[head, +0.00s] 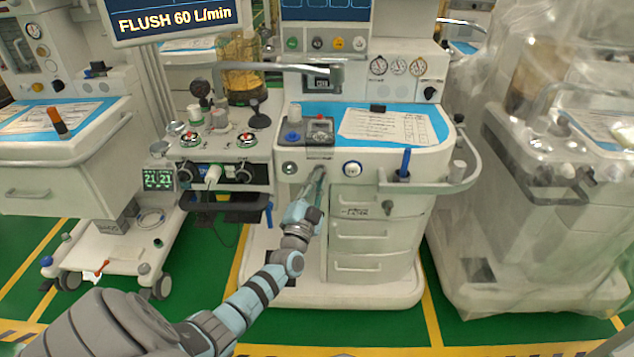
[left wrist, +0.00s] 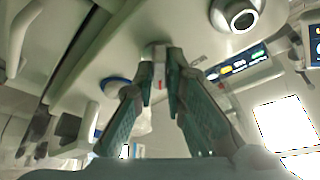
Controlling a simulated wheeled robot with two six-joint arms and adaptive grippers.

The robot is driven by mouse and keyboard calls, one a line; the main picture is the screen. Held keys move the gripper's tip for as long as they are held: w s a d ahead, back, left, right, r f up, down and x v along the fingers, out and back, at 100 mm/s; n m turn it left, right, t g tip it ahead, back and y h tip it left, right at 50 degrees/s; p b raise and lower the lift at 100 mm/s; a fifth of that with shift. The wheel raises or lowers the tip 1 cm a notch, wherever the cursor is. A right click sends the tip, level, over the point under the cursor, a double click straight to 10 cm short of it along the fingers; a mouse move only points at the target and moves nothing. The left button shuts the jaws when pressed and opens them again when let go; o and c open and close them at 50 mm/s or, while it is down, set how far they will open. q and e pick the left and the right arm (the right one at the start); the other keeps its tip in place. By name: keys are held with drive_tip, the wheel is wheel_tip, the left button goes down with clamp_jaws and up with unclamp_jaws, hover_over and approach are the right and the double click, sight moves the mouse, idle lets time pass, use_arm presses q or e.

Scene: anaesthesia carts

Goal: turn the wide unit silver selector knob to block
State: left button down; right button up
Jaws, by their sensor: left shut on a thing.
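The wide unit (head: 375,150) stands in the middle of the head view, with several knobs along its front panel. My left gripper (head: 318,174) reaches up to that panel, between a round silver knob (head: 289,168) on the left and a blue-ringed knob (head: 352,168) on the right. In the left wrist view my left gripper (left wrist: 161,72) is shut on a small silver knob (left wrist: 155,50), with a white part and a red mark between the fingertips. The fingers hide most of this knob, and its setting cannot be read. My right gripper is not in view.
A rail (head: 470,170) juts out at the wide unit's right, near a blue pen-like item (head: 405,163). A plastic-covered cart (head: 560,200) stands at the right. Green floor lies in front.

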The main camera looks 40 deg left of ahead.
use_arm(q)
drive_tip(key=shift+f+n, duration=0.1)
drive_tip(key=shift+n, duration=0.3)
drive_tip(key=n+g+y, duration=0.2)
drive_tip(key=n+y, duration=0.1)
drive_tip(key=n, duration=0.5)
drive_tip(key=n+g+y, duration=0.2)
drive_tip(key=n+y, duration=0.1)
drive_tip(key=n, duration=0.5)
drive_tip(key=d+n+g+y, duration=0.1)
drive_tip(key=n+g+y, duration=0.2)
drive_tip(key=n, duration=0.5)
drive_tip(key=shift+w+d+b, duration=0.1)
drive_tip(key=shift+w+b, duration=0.25)
drive_tip(key=shift+w, duration=0.05)
drive_tip(key=shift+n, duration=0.3)
drive_tip(key=c, duration=1.6)
unclamp_jaws()
drive_tip(key=shift+c, duration=0.2)
drive_tip(key=v, duration=0.7)
drive_tip(key=shift+d, duration=0.2)
